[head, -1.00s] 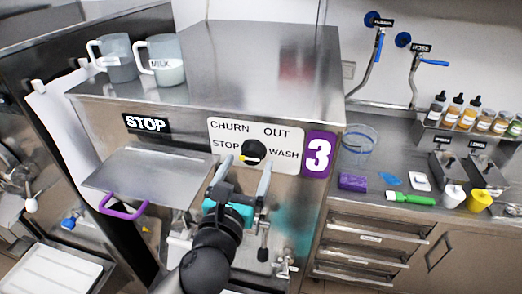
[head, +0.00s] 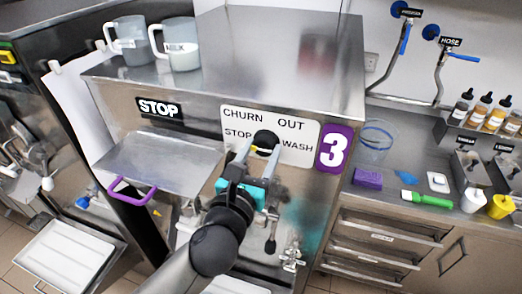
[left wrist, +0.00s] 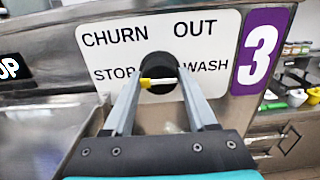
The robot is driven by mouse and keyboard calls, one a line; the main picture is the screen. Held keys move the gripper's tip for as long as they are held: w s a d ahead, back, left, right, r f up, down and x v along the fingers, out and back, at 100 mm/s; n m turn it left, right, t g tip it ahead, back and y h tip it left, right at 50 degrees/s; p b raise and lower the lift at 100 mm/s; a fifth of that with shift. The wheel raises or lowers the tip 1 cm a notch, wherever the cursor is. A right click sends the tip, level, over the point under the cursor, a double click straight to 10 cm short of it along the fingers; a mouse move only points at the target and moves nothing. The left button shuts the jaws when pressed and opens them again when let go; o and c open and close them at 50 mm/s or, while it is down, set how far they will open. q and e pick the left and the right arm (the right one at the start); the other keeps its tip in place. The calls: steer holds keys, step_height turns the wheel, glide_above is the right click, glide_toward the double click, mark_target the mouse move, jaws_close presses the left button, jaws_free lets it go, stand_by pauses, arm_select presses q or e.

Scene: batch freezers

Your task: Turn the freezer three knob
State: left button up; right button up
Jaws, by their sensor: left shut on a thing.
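The freezer three knob (head: 265,140) is a black round dial with a yellow pointer, on a white plate (head: 297,151) marked CHURN, OUT, STOP and WASH. A purple "3" sign (head: 334,149) is beside the plate. My left gripper (head: 257,151) is at the knob, with one finger on each side, shut on it. In the left wrist view the knob (left wrist: 158,66) is between the fingertips, and its yellow end points left toward STOP. My right gripper is out of view.
A steel shelf (head: 160,164) with a purple handle (head: 133,192) juts out left of my left arm. Two jugs (head: 181,45) stand on the freezer top. A counter (head: 405,160) with bottles and small containers is at the right.

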arm_select(q)
steer(key=c, duration=0.6)
steer(key=shift+r+m+p, duration=0.15)
steer(key=shift+m+p, duration=0.75)
steer(key=shift+m, duration=1.1)
steer(key=m, duration=0.2)
steer(key=shift+m, duration=0.4)
steer(key=m, duration=0.4)
steer(key=shift+m, duration=0.4)
